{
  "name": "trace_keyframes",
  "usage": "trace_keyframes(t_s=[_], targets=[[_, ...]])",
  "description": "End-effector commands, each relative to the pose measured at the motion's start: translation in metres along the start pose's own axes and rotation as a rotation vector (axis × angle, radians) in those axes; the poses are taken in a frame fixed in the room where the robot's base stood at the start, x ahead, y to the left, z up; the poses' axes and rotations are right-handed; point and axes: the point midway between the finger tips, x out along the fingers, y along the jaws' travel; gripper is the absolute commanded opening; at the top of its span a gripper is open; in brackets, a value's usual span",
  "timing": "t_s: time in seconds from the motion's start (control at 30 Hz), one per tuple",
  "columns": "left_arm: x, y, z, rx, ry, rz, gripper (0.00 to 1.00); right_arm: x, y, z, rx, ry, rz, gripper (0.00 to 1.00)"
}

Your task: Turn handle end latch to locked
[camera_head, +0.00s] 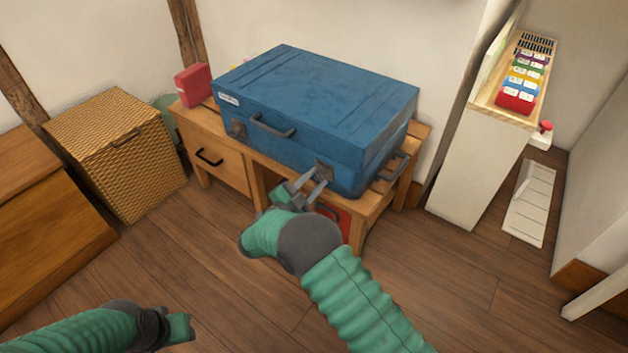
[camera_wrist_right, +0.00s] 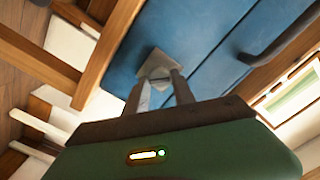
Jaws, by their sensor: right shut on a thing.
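A closed blue case (camera_head: 315,100) lies on a wooden desk (camera_head: 225,155). A dark carrying handle (camera_head: 272,126) is on its front face, with one metal latch (camera_head: 237,128) left of it and another latch (camera_head: 323,170) near the right front corner. My right gripper (camera_head: 308,185) is at the right latch, its fingers shut on it. In the right wrist view the fingertips (camera_wrist_right: 158,78) meet at the latch's pale square plate (camera_wrist_right: 154,62) and partly hide it. My left gripper (camera_head: 180,328) is low at the left, far from the case; its fingers do not show clearly.
A red box (camera_head: 193,84) stands on the desk's left end. A wicker chest (camera_head: 115,150) is to the left. A pale cabinet (camera_head: 480,165) with a tray of coloured packets (camera_head: 520,80) is to the right. The wooden floor (camera_head: 210,270) in front is clear.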

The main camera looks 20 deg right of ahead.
Motion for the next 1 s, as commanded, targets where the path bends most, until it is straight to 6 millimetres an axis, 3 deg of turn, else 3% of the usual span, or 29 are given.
trace_keyframes(t_s=[0.6,1.0], targets=[[0.009,0.000,0.002,0.000,0.000,0.000,0.36,-0.002,0.005,0.004,0.572,-0.004,0.005,0.00],[0.017,0.000,0.004,0.000,0.000,0.000,0.36,-0.003,0.007,0.005,0.817,-0.004,0.008,0.00]])
